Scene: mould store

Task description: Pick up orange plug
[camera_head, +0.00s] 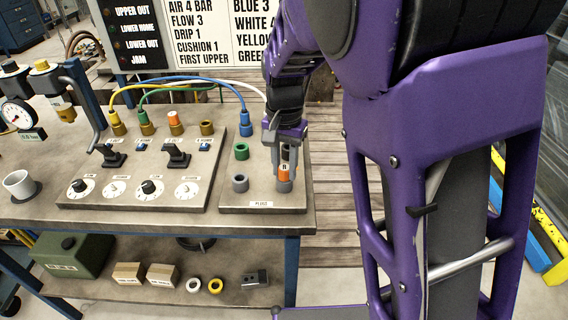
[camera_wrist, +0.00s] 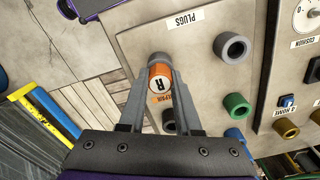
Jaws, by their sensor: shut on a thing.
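The orange plug (camera_head: 284,174) is at the front right corner of the panel labelled PLUGS (camera_head: 262,204). It shows in the wrist view (camera_wrist: 159,78) as an orange body with a white label bearing a black R. My gripper (camera_head: 284,180) has its two fingers on either side of the plug and is shut on it; the wrist view shows both fingertips (camera_wrist: 160,72) against its sides. The plug's lower end is at a grey round holder (camera_head: 285,186). I cannot tell whether it is still seated or slightly raised. The fingers partly hide the plug.
A green holder (camera_head: 241,151) and a grey holder (camera_head: 240,183) stand close left. A blue fitting (camera_head: 246,124) with a hose is behind. Another orange-topped fitting (camera_head: 175,122) stands on the left panel, with switches and dials. A white cup (camera_head: 19,184) is far left.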

